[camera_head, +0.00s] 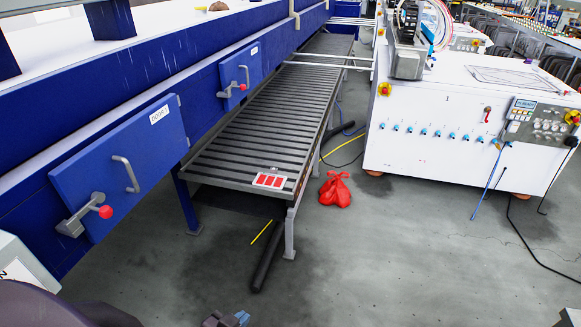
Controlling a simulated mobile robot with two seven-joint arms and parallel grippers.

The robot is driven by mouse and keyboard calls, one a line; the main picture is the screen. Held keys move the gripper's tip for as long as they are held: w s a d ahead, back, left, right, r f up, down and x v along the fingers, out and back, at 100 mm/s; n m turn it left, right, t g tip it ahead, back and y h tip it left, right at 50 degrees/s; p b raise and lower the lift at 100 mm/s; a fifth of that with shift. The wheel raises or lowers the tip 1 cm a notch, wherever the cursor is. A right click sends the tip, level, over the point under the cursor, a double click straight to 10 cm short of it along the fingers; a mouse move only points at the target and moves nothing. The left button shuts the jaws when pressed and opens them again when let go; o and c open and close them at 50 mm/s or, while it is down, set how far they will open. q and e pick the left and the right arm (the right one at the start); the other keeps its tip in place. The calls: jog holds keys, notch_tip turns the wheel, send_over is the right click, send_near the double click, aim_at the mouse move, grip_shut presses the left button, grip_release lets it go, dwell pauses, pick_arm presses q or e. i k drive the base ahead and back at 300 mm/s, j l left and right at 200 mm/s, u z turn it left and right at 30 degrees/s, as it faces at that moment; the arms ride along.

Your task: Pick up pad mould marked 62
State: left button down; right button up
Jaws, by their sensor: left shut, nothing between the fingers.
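No mark 62 is legible in the head view, and I cannot pick out a pad mould for certain. A small pale plate with red panels (270,180) lies at the near end of the roller conveyor (262,120); its marking is too small to read. My left gripper (238,319) shows only in part at the bottom edge, low over the floor. It is shut and empty, well apart from the plate and nearer to me. My right gripper is not in view.
A blue machine frame with a door (125,165) and protruding red-knobbed latches runs along the left. A red bag (335,190) and a black roller (267,257) lie on the floor. A white control cabinet (450,140) stands right, with trailing cables. The front centre floor is largely clear.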

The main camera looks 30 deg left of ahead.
aim_at(271, 180)
jog(key=i+l+u, duration=0.1)
jog(key=i+u, duration=0.15)
jog(key=i, duration=0.35)
jog(key=i+l+u, duration=0.3)
jog(key=i, duration=0.25)
jog(key=i+l+u, duration=0.15)
jog(key=i+u, duration=0.15)
jog(key=u, duration=0.15)
jog(key=i+l+u, duration=0.25)
jog(key=u, duration=0.2)
jog(key=i+l+u, duration=0.25)
jog(key=l+u, duration=0.2)
jog(key=i+l+u, duration=0.2)
jog(key=l+u, duration=0.25)
jog(key=i+l+u, duration=0.1)
jog(key=l+u, duration=0.35)
jog(key=j, duration=0.1)
